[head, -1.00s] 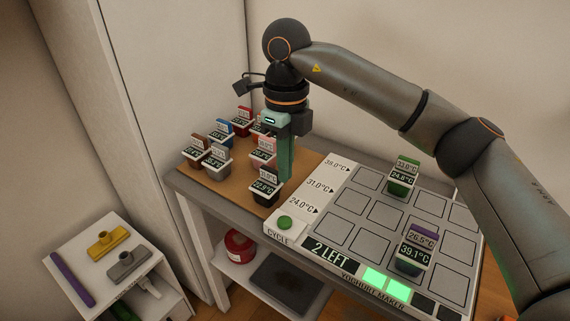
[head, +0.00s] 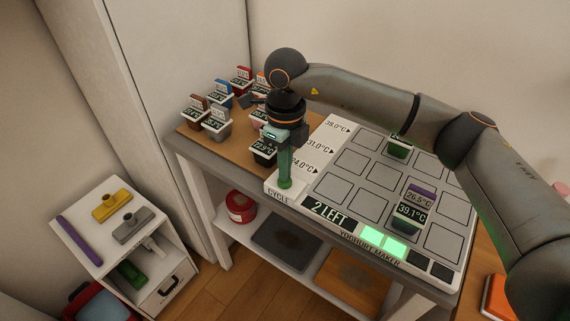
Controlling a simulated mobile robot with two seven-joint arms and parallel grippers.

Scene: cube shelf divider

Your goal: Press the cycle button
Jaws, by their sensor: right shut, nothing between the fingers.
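The yoghurt maker (head: 318,192) is a white panel with a grid of grey squares on the table. Its green cycle button (head: 285,184) sits at the front left corner, above the "CYCLE" label. My right gripper (head: 285,178) is shut and empty, pointing down with its green fingertips over the button. The tips look to be on or just above it; I cannot tell if they touch. The display reads "2 LEFT", with two green lights lit and two dark. My left gripper is not in view.
Several labelled yoghurt cups (head: 215,122) stand on a brown board (head: 195,135) at the left. A purple-topped cup (head: 412,207) and a green cup (head: 399,146) stand on the grid. A small white cabinet (head: 95,215) with tools stands at lower left.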

